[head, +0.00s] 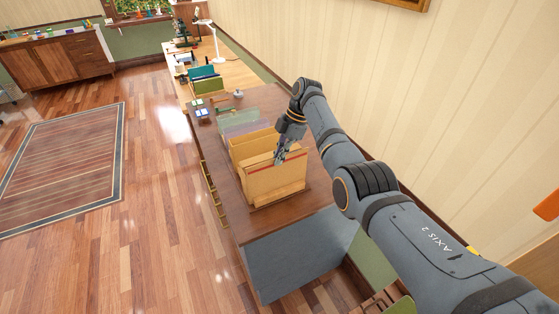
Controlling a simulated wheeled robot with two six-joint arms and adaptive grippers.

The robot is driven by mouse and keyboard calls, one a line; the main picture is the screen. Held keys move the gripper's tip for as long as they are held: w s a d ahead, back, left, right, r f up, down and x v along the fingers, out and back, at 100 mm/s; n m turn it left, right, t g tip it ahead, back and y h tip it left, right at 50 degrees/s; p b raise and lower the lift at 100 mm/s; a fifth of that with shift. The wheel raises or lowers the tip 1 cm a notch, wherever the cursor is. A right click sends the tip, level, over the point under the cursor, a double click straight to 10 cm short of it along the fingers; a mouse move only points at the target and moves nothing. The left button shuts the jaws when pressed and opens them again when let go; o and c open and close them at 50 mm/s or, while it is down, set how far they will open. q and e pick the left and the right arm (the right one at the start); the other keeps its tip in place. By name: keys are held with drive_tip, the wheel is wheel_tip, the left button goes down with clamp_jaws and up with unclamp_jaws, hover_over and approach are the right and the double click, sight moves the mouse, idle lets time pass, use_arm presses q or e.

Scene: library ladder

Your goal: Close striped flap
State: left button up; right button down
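A tan folder or envelope (274,184) stands upright at the near end of the wooden desk. A thin red stripe (265,165) runs along its upper part. Whether this stripe belongs to a raised or folded flap is too small to tell. My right gripper (281,158) points down at the top edge of this folder, near the stripe, and partly hides it. I cannot tell whether its fingers touch the folder or how far apart they are. My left gripper is not in view.
More upright folders (240,121) stand behind the tan one on the dark desk (228,207). Small items, green folders (209,86) and a white lamp (213,40) lie farther back. The wall is close on the right; open wooden floor is left.

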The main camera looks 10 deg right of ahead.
sight(287, 162)
idle(0.4)
drive_tip(key=c, duration=1.6)
unclamp_jaws()
drive_tip(key=shift+o, duration=0.2)
drive_tip(key=v, duration=0.7)
drive_tip(key=shift+r, duration=0.25)
drive_tip(key=shift+w, duration=0.15)
